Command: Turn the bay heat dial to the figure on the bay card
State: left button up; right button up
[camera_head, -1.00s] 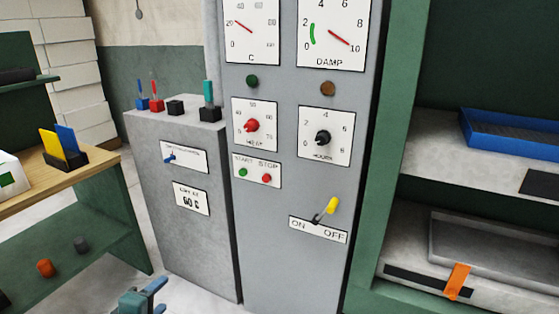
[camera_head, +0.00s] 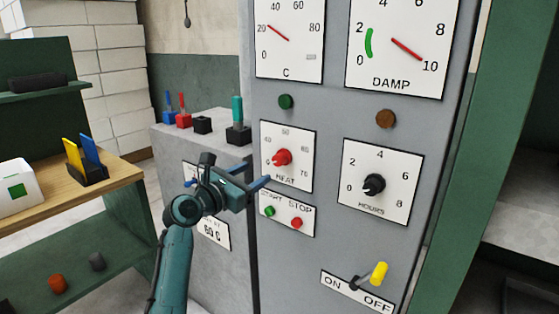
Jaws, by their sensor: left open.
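The red heat dial (camera_head: 283,157) sits on a white plate marked HEAT, on the grey panel. Its scale shows figures including 40, 60 and 70; its exact setting is too small to read. The bay card (camera_head: 215,236) is on the lower grey cabinet to the left and reads 60 C, with its upper left part behind my left arm. My left gripper (camera_head: 256,175) is open and empty, just left of and below the heat dial, with its fingers pointing towards the panel. It appears apart from the dial. My right gripper is out of view.
Green and red START/STOP buttons (camera_head: 287,214) lie just below the heat plate. The black hours dial (camera_head: 374,185) is to the right, above a yellow-handled ON/OFF lever (camera_head: 379,273). A green shelf unit (camera_head: 513,90) is at the right.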

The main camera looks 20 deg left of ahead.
aim_at(277, 161)
pick_arm(q)
jog(key=x, duration=1)
jog(key=shift+f, duration=0.1)
jog(key=shift+c, duration=0.3)
jog(key=c, duration=0.9)
